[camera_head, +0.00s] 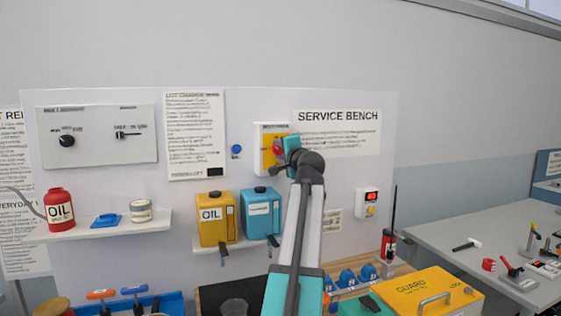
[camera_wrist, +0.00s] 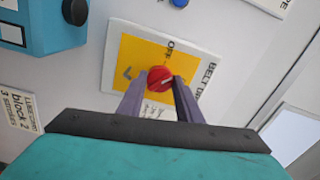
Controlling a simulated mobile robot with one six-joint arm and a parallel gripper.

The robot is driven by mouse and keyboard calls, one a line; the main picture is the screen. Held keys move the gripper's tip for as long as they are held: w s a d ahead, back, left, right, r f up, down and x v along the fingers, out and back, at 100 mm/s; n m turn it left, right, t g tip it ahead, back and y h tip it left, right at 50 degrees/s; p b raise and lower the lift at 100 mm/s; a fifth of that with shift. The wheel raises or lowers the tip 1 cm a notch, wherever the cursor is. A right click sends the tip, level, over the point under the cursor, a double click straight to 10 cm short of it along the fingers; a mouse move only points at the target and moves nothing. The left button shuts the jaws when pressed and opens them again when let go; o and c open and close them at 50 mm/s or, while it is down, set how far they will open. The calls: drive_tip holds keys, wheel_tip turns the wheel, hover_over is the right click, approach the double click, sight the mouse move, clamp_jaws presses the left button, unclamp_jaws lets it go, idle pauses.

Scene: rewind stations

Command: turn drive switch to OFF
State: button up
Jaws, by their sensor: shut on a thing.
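The drive switch is a red round knob (camera_wrist: 160,78) on a yellow plate (camera_wrist: 135,50) with a white border, mounted on the wall board. In the wrist view, an OFF label shows beside the knob and a white line on its face points up and to the right in the picture, not straight at OFF. My gripper (camera_wrist: 159,84) is shut on the red knob, one finger on each side. In the head view, the knob (camera_head: 276,147) shows just left of my gripper (camera_head: 285,145), and my arm hides part of the plate.
A blue button (camera_head: 236,149) sits left of the switch plate. Below stand a yellow oil can (camera_head: 215,228) and a blue can (camera_head: 257,222) on a shelf. A small box with a red display (camera_head: 367,201) is on the board to the right.

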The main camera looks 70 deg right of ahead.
drive_tip(key=n+b, duration=0.2)
drive_tip(key=b, duration=0.1)
drive_tip(key=n+b, duration=0.1)
drive_tip(key=n, duration=0.1)
drive_tip(key=shift+f+b, duration=0.25)
drive_tip(key=shift+b, duration=0.05)
drive_tip(key=n+b, duration=0.3)
drive_tip(key=n, duration=0.1)
drive_tip(key=shift+r+b, duration=0.15)
drive_tip(key=shift+b, duration=0.15)
drive_tip(key=shift+n, duration=0.3)
drive_tip(key=o, duration=1)
drive_tip(key=shift+o, duration=0.2)
drive_tip(key=shift+a, duration=0.1)
drive_tip(key=b+v, duration=0.1)
drive_tip(key=v, duration=1.2)
drive_tip(key=shift+s+a, duration=0.25)
drive_tip(key=shift+r, duration=0.1)
